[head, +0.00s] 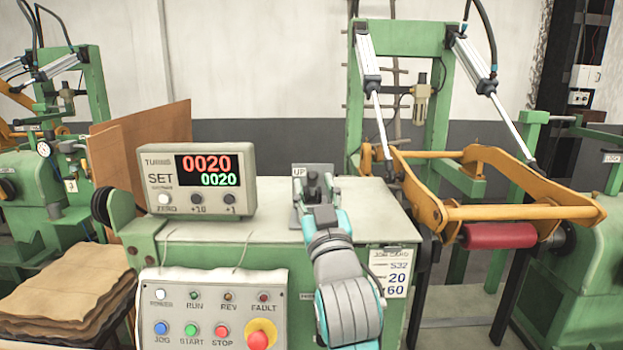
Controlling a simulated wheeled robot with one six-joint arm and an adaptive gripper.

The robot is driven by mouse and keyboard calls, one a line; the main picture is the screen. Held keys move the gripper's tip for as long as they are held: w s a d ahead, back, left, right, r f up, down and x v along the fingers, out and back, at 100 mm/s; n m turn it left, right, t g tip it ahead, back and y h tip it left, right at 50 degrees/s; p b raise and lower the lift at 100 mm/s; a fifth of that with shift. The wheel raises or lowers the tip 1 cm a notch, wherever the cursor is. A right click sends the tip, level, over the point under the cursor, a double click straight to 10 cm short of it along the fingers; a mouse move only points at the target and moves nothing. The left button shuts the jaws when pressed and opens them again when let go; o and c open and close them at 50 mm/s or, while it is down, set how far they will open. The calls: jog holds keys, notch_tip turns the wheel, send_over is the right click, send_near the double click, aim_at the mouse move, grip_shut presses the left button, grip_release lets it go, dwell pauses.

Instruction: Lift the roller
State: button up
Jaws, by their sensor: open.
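A yellow-orange swing frame (575,192) hangs from two pneumatic cylinders at the right. An orange crossbar (520,212) joins its front ends. A red cylinder (498,236) sits just below that bar; I cannot tell whether they touch, or which of the two is the roller. On the green machine's top stands a grey plate (297,219) marked "UP". My gripper (316,180) is open in front of this plate. Its dark fingers overlap the plate and hide most of what is on it, so any lever there cannot be made out clearly.
A counter box (198,184) reading 0020 twice stands left of my gripper. A button panel (212,312) with a red emergency stop is on the machine's front. A job card (391,273) hangs to the right. Brown sheets (62,290) are stacked at the left.

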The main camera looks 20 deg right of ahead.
aim_at(314, 183)
jog(key=shift+x, duration=1.6)
grip_shut()
